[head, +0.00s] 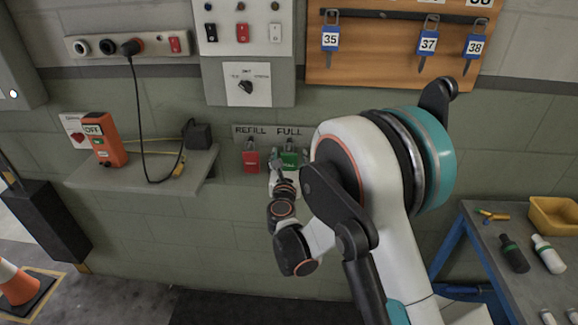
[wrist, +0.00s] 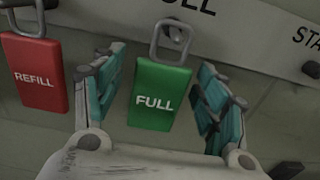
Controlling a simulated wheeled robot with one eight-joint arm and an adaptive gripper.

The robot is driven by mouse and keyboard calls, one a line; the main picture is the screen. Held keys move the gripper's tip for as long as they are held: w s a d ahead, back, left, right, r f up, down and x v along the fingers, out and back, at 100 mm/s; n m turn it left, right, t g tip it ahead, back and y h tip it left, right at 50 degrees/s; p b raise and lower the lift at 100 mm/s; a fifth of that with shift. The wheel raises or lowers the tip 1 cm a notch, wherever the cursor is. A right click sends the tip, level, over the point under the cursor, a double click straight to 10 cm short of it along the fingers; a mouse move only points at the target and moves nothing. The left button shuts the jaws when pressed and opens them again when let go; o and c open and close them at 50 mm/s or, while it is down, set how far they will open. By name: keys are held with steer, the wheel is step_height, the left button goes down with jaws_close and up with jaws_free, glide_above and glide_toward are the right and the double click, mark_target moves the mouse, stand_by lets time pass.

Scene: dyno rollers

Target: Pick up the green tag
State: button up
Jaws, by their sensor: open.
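The green tag (wrist: 158,98), marked FULL, hangs by a metal loop from a peg on the wall strip in the wrist view. In the head view the green tag (head: 290,160) shows under the FULL label, partly covered by my gripper. My gripper (wrist: 158,98) is open, with one finger on each side of the green tag and a visible gap on both sides. In the head view my gripper (head: 288,160) is up at the wall, small and partly hidden by my own arm.
A red REFILL tag (wrist: 38,82) hangs close on the left, near my left finger; it also shows in the head view (head: 251,161). A shelf (head: 140,175) with an orange device (head: 104,138) is farther left. A workbench (head: 500,235) with bottles stands at right.

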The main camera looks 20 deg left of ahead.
steer(key=c, duration=1.1)
steer(key=shift+r+p, duration=0.3)
steer(key=shift+r, duration=0.15)
steer(key=b+v, duration=0.1)
steer(key=v, duration=0.5)
steer(key=b+v, duration=0.1)
steer(key=v, duration=0.5)
steer(key=b+v, duration=0.1)
steer(key=v, duration=0.5)
steer(key=shift+a+r+b, duration=0.1)
steer(key=shift+r+b, duration=0.15)
steer(key=shift+b, duration=0.05)
